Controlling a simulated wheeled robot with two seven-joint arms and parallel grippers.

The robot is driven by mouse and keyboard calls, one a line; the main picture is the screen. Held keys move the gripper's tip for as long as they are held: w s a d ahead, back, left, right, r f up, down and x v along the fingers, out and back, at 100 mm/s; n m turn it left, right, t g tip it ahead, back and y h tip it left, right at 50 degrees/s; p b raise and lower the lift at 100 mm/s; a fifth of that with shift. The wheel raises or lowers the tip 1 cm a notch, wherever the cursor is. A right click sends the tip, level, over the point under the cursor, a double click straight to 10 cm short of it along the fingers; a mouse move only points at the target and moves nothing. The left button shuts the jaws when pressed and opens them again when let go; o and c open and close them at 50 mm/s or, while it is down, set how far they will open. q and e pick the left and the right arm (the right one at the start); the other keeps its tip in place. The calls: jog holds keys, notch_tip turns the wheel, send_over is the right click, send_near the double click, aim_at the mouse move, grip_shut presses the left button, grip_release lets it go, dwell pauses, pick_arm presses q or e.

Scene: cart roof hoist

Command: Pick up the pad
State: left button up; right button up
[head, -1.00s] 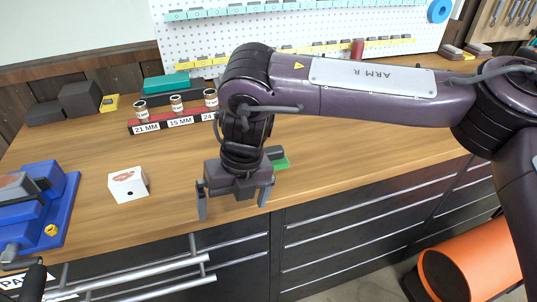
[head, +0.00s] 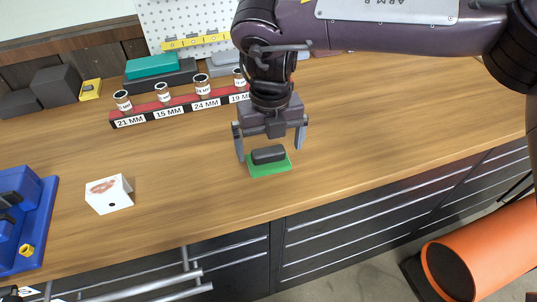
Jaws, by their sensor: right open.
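The pad is a green flat piece (head: 270,170) with a dark grey block-shaped grip (head: 268,154) on top. It lies on the wooden workbench (head: 190,190) near the front edge. My right gripper (head: 271,150) points down with its fingers spread, one to each side of the pad's dark grip. The fingers look apart from the grip, and nothing is held. I cannot tell the exact height of the fingertips over the bench. My left gripper is not clearly seen; only a dark bit shows at the bottom left corner.
A white box (head: 109,195) with a reddish mark stands left of the pad. A blue vise (head: 38,225) is at the far left. Behind, a red labelled rack (head: 150,118) holds several small jars. Bare bench lies right of the pad. An orange cylinder (head: 485,250) is below, at the right.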

aim_at(268, 150)
jog(key=f, duration=0.2)
jog(key=shift+w+a+f, duration=0.15)
jog(key=shift+w+f, duration=0.05)
jog(key=shift+f, duration=0.65)
jog(key=c, duration=0.7)
pick_arm(q)
jog(key=shift+w+r, duration=0.5)
jog(key=shift+w, duration=0.15)
pick_arm(e)
jog(key=shift+c, duration=1.1)
jog(key=shift+r, duration=0.65)
notch_tip(268, 150, up, 7)
jog(key=shift+w+r, duration=0.1)
pick_arm(q)
jog(key=shift+w+d+r+p, duration=0.1)
jog(key=shift+r+p, duration=0.6)
jog(key=shift+p, duration=0.25)
pick_arm(e)
notch_tip(268, 150, up, 12)
jog(key=shift+f, duration=0.2)
